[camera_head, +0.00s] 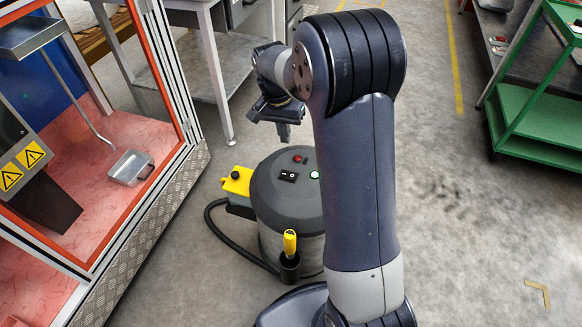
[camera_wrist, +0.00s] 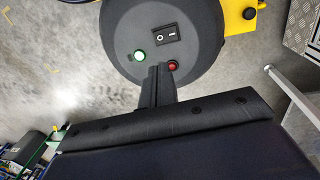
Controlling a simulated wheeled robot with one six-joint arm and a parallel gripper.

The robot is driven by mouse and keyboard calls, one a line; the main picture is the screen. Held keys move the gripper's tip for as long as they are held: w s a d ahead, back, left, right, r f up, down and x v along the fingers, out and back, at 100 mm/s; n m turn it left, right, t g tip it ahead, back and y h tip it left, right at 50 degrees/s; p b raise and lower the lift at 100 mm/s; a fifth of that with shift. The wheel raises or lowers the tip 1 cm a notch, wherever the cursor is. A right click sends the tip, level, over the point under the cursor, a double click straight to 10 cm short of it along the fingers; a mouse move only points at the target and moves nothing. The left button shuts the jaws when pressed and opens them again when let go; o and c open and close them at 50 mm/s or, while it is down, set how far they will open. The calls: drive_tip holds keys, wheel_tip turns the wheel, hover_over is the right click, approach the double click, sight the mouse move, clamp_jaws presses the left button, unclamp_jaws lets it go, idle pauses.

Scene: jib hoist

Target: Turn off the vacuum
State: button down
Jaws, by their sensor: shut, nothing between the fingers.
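The vacuum (camera_head: 268,205) is a grey drum with a round dark lid, standing on the floor in front of me. On its lid are a black rocker switch (camera_head: 288,176) marked O and I, a red button (camera_head: 297,159) and a bright green lamp (camera_head: 314,175). The wrist view also shows the rocker switch (camera_wrist: 166,36), red button (camera_wrist: 172,65) and green lamp (camera_wrist: 139,55). My gripper (camera_head: 283,138) is shut and empty, pointing down above the lid's far side. In the wrist view its fingertips (camera_wrist: 160,72) appear beside the red button; contact cannot be told. My arm hides the lid's right edge.
A yellow box with a black knob (camera_head: 237,180) sits at the vacuum's left, with a black hose (camera_head: 222,235) below. A yellow-handled tool (camera_head: 290,243) stands in a holder in front. An orange-framed cabinet (camera_head: 165,90) is left; a green cart (camera_head: 540,110) is right.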

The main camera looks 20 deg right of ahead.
sight(292, 176)
drive_tip(key=f+b, duration=0.1)
drive_tip(key=f, duration=0.3)
drive_tip(key=d+f+b, duration=0.1)
drive_tip(key=f, duration=0.4)
drive_tip(key=s+f+b, duration=0.1)
drive_tip(key=f, duration=0.3)
drive_tip(key=shift+d+f+b, duration=0.2)
drive_tip(key=shift+f+b, duration=0.1)
drive_tip(key=shift+f, duration=0.1)
drive_tip(key=shift+s+d+f, duration=0.1)
drive_tip(key=shift+f, duration=0.2)
drive_tip(key=shift+w+a+r, duration=0.15)
drive_tip(key=shift+w+a, duration=0.35)
drive_tip(key=shift+a, duration=0.2)
